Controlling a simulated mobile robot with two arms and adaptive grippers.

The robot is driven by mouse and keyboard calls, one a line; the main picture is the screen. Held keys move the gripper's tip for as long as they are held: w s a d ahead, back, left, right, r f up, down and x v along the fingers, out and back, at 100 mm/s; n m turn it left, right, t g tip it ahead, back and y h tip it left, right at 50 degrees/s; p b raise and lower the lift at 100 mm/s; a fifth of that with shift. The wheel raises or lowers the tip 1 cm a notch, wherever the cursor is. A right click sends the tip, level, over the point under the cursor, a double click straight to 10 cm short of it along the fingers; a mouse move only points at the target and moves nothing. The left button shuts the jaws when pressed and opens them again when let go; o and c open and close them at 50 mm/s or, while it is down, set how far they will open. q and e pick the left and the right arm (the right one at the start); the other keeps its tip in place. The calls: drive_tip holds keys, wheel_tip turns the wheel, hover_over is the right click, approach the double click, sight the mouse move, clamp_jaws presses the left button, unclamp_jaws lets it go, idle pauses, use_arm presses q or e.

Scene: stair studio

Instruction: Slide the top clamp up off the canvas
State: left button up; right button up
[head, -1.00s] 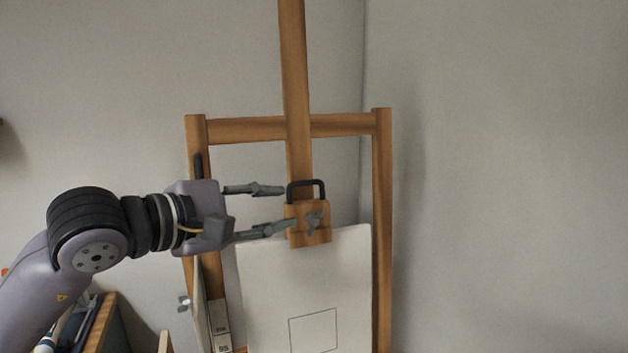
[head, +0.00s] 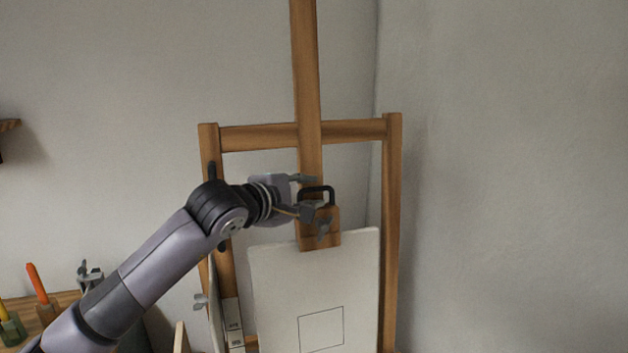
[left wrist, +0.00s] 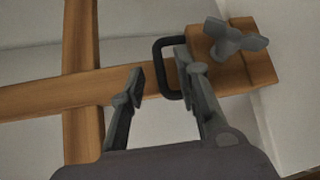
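The top clamp (head: 309,241) is a wooden block with a grey wing nut and a black U-shaped handle (head: 334,193) above it. It sits on the easel's mast (head: 308,90) and overlaps the top edge of the white canvas (head: 275,285). My left gripper (head: 311,193) is at the handle, fingers apart. In the left wrist view, the open fingers (left wrist: 160,68) lie on either side of the handle's bar (left wrist: 160,62), one finger overlapping the handle's loop beside the clamp block (left wrist: 240,70). Contact cannot be told. My right gripper is out of view.
The easel's crossbar (head: 258,136) and side posts (head: 391,230) frame the canvas. A wooden surface with tools, including an orange-handled one (head: 37,283), is at lower left. A wall stands close on the right. The mast above the clamp is clear.

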use_arm(q)
drive_tip(key=shift+p+x, duration=0.3)
drive_tip(key=shift+x, duration=1.05)
drive_tip(key=shift+c, duration=0.4)
clamp_jaws()
